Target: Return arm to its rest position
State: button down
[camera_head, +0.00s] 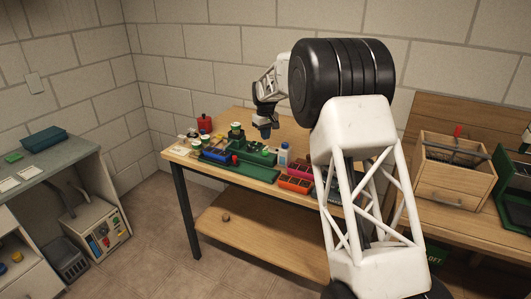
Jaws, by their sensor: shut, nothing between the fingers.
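My gripper (265,131) hangs at the end of my white and black arm, above the back part of the wooden table (180,154). It points down and its fingers are small and dark in this view. It looks shut, with nothing held in it. Below it stands a green rack (250,175) with several small pots. My large black joint and white lattice link fill the middle right and hide part of the table and wall.
Orange and red trays (294,183) and a white bottle (283,155) stand right of the rack. A wooden box (455,165) with tools is on the right bench. A grey side counter (60,160) is at left. The floor between is clear.

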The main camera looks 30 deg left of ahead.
jog(key=shift+r, duration=0.25)
jog(key=shift+d+r, duration=0.1)
dwell(0.4)
